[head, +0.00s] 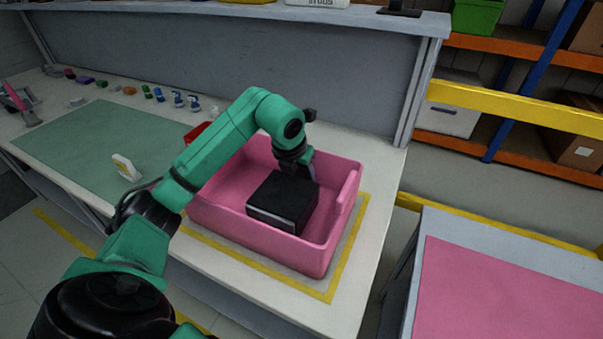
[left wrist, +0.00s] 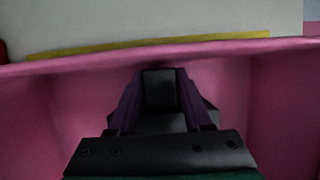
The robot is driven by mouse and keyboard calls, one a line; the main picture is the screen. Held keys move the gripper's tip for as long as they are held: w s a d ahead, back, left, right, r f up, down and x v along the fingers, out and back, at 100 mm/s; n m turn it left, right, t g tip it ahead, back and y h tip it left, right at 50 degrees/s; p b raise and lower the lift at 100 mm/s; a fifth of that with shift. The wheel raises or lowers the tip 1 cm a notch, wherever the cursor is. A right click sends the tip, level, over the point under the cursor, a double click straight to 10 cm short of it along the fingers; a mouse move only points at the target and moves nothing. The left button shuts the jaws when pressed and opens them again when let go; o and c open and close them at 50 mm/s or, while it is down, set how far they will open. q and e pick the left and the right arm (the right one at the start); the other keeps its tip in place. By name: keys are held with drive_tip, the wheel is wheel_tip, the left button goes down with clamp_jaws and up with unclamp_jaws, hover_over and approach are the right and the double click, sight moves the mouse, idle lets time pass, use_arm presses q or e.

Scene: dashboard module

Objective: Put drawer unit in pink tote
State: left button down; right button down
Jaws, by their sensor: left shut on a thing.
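The drawer unit (head: 278,206) is a black box with a pale strip along its front edge. In the head view it is inside the pink tote (head: 318,258), surrounded by the tote's walls. Whether it rests on the tote's floor I cannot tell. My left gripper (head: 304,176) reaches down into the tote and is shut on the drawer unit at its back edge. In the left wrist view the gripper's fingers (left wrist: 158,95) are on a dark part of the unit, with the pink wall beyond. My right gripper is not in view.
The tote stands inside a yellow tape outline (head: 332,290) on the white bench. A red bin (head: 198,132) is just behind left. A green mat (head: 95,150) with a small white-and-yellow item (head: 126,167) lies left. A side table with a pink mat (head: 485,295) stands at right.

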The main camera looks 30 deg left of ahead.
sight(293, 181)
use_arm(q)
drive_tip(key=shift+c, duration=1.6)
unclamp_jaws()
drive_tip(key=shift+r, duration=0.1)
drive_tip(key=shift+s+r, duration=0.1)
drive_tip(key=shift+r, duration=0.15)
drive_tip(key=v, duration=1.1)
drive_tip(key=shift+s+r, duration=0.15)
drive_tip(key=shift+r, duration=0.05)
